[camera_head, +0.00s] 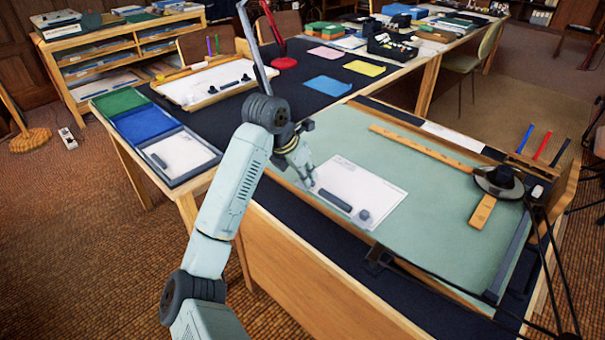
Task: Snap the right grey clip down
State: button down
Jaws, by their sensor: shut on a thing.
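A green drafting board (440,210) fills the right half of the view. A white sheet (362,183) lies on its left part. On the sheet's lower edge are a dark grey bar (335,200) and, to its right, a small dark rounded piece (364,214). I cannot tell for sure which piece is the right grey clip. My gripper (307,181) is low at the sheet's left edge, left of the bar and apart from the rounded piece. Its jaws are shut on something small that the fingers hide.
A wooden ruler (425,147) and a black round-based object (499,182) lie on the board's far and right parts. Blue, green and white trays (187,174) stand at the left. Another white board (190,86) lies behind my arm.

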dwell(0.4)
jog(key=c, duration=1.6)
grip_release()
jog(key=shift+o, duration=0.2)
jog(key=v, duration=1.1)
jog(key=shift+r, duration=0.5)
